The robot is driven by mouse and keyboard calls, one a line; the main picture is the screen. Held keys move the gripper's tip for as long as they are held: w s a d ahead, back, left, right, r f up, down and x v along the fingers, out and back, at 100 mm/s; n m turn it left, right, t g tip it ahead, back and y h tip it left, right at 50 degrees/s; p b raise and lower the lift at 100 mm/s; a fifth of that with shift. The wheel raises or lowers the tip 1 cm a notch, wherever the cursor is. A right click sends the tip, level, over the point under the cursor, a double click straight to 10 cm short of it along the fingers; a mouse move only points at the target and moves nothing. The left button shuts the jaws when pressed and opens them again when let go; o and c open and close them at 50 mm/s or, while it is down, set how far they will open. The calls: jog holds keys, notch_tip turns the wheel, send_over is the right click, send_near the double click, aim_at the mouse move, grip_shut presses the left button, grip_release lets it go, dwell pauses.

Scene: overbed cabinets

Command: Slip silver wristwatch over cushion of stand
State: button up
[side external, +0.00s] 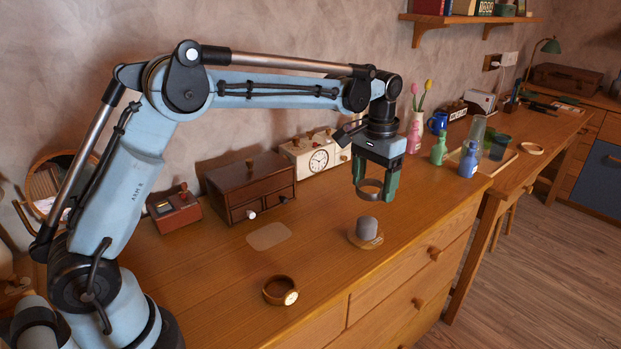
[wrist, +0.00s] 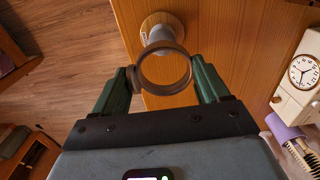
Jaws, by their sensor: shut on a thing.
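My gripper (side external: 375,188) is shut on a round, closed watch band, the silver wristwatch (side external: 370,199), which looks grey-brown in this light. In the wrist view, the wristwatch (wrist: 139,76) is a ring between the two green fingers, with a small knob on its left side. The stand has an upright grey cushion (side external: 367,228) on a round wooden base (side external: 358,241) on the dresser top. The wristwatch hangs above the cushion, apart from it in the side view. In the wrist view, the cushion (wrist: 160,34) shows just beyond the ring, partly hidden by its upper edge.
A brown watch (side external: 280,291) lies near the dresser's front. A dark drawer box (side external: 250,186) and a cream clock cabinet (side external: 316,157) stand behind. Bottles and vases stand to the right. The dresser top around the stand is clear.

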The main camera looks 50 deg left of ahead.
aim_at(369, 221)
jog(key=shift+f, duration=0.15)
jog(key=shift+f, duration=2.65)
jog(key=shift+f, duration=2.7)
jog(key=o, duration=1.1)
jog(key=shift+r, duration=0.1)
notch_tip(369, 221, up, 12)
jog(key=shift+f, duration=0.1)
